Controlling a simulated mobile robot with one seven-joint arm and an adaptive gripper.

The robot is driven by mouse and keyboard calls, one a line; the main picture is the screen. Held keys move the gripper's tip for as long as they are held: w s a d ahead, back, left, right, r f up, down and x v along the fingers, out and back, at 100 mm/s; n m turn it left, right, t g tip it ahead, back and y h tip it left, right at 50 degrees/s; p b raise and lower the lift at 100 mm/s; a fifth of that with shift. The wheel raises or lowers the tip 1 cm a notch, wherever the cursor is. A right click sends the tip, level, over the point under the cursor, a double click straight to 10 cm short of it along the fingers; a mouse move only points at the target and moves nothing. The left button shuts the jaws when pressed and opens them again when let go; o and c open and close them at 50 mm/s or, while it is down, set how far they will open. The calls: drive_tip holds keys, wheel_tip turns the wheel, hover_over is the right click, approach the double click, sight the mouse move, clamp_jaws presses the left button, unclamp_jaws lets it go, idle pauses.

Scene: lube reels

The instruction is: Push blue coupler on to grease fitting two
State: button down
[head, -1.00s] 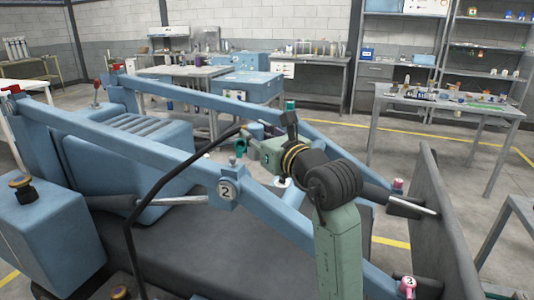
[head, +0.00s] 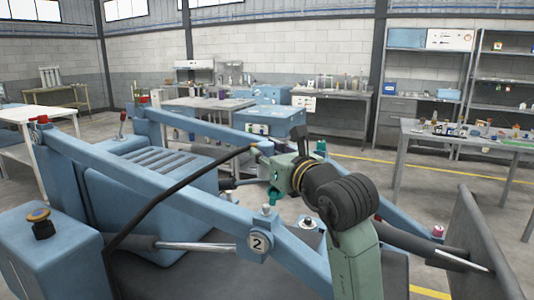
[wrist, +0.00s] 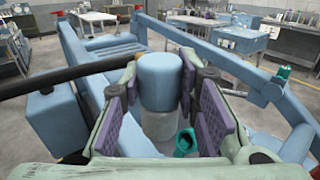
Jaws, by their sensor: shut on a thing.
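My gripper (wrist: 158,100) is shut on the blue coupler (wrist: 160,78), a blue cylinder with a pale grey lower part, between the purple finger pads in the wrist view. In the head view my gripper (head: 268,168) is above and beyond the plate marked 2 (head: 257,243). Grease fitting two (head: 266,210) is a small grey stub standing on the blue loader arm above that plate. My gripper is apart from this fitting. The coupler itself is hard to make out in the head view.
A black hose (head: 165,185) arches up toward my gripper. The blue loader arms (head: 150,190) run diagonally on both sides. A teal piece (wrist: 185,143) shows below the pads. A dark upright plate (head: 480,240) stands at right. Workbenches are farther back.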

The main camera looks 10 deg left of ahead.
sight(267, 207)
drive_tip(key=shift+f+b, duration=3.75)
drive_tip(key=shift+f, duration=1.1)
drive_tip(key=c, duration=1.2)
unclamp_jaws()
drive_tip(key=shift+o, duration=0.2)
drive_tip(key=shift+s+d, duration=0.1)
drive_tip(key=v, duration=1.1)
drive_tip(key=shift+s+d, duration=0.25)
drive_tip(key=shift+s, duration=0.05)
drive_tip(key=shift+d, duration=0.1)
